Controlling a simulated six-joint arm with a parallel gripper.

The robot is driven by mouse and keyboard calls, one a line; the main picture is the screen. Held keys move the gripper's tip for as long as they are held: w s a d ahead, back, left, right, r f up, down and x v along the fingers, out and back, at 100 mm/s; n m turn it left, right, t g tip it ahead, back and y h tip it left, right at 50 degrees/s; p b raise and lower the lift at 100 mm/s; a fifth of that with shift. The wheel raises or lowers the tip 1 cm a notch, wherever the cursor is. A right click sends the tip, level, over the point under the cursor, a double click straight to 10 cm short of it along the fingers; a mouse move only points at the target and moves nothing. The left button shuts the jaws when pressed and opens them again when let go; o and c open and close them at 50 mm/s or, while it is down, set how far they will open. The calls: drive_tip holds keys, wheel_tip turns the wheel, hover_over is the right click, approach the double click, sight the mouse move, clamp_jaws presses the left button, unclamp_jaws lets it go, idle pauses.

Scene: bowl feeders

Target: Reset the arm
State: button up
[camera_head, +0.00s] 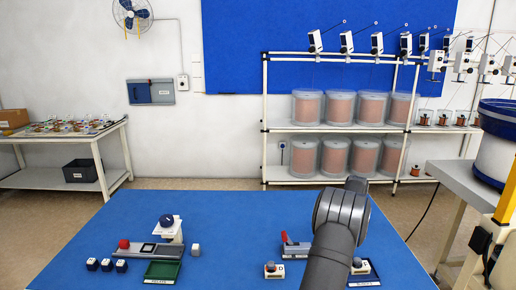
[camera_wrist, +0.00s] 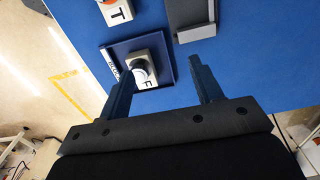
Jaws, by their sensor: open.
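My gripper (camera_wrist: 163,68) shows in the wrist view with its two dark fingers spread apart and nothing held between them. Beyond the fingers is a blue tray (camera_wrist: 112,51) on the blue table, holding a light block with a black knob (camera_wrist: 144,69) and a letter F. The fingers appear above the tray, apart from the block. In the head view my grey arm reaches over the right part of the table and hides my gripper. The blue tray (camera_head: 373,281) and its block (camera_head: 358,267) are partly hidden beside my arm.
A second knobbed block (camera_head: 274,271) and a grey fixture with a red lever (camera_head: 285,239) stand left of my arm. The table's middle is clear.

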drive_tip(key=w+a+f, duration=0.1)
drive_tip(key=w, duration=0.1)
drive_tip(key=w+a+f, duration=0.1)
drive_tip(key=a+f, duration=0.1)
drive_tip(key=w+a+f, duration=0.1)
drive_tip(key=w, duration=0.1)
drive_tip(key=shift+w+a+f, duration=0.15)
drive_tip(key=shift+w+f, duration=0.05)
drive_tip(key=shift+w, duration=0.15)
wheel_tip(320, 180, down, 2)
drive_tip(key=shift+w+a+f, duration=0.1)
drive_tip(key=shift+f, duration=0.75)
